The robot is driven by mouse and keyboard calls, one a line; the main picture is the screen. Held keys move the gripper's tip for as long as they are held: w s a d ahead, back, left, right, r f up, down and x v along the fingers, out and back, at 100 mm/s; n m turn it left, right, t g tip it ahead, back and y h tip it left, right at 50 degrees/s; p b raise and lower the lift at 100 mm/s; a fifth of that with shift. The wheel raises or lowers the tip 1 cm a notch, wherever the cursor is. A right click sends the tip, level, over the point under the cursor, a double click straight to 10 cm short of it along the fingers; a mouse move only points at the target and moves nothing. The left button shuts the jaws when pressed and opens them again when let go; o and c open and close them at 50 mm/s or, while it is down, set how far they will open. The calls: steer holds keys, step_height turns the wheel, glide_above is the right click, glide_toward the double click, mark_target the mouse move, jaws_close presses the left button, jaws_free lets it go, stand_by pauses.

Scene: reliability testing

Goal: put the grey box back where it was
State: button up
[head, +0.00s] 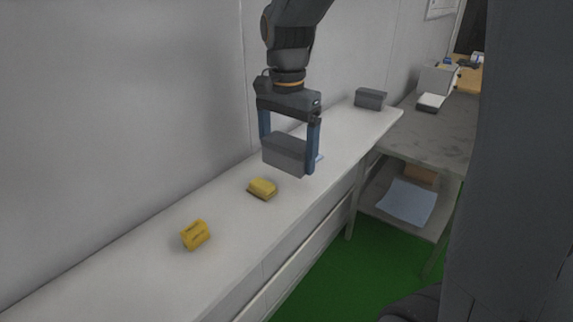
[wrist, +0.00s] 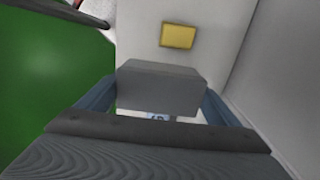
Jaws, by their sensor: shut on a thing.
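My gripper (head: 289,148) has its two blue fingers shut on a grey box (head: 285,155) above the white counter. The same grey box (wrist: 160,88) fills the middle of the wrist view, between the fingers. The box looks roughly level; I cannot tell exactly how far it is above the counter. A second grey box (head: 370,99) rests at the far end of the counter, near the wall.
Two yellow blocks, a nearer one (head: 195,235) and a farther one (head: 262,188), lie on the white counter (head: 130,275). A grey table (head: 440,130) with a lower shelf stands beyond its far end. The counter's near-left stretch is clear.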

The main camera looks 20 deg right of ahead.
mark_target(287, 168)
steer(key=shift+f, duration=2.05)
steer(key=shift+f, duration=0.1)
steer(key=o, duration=1.3)
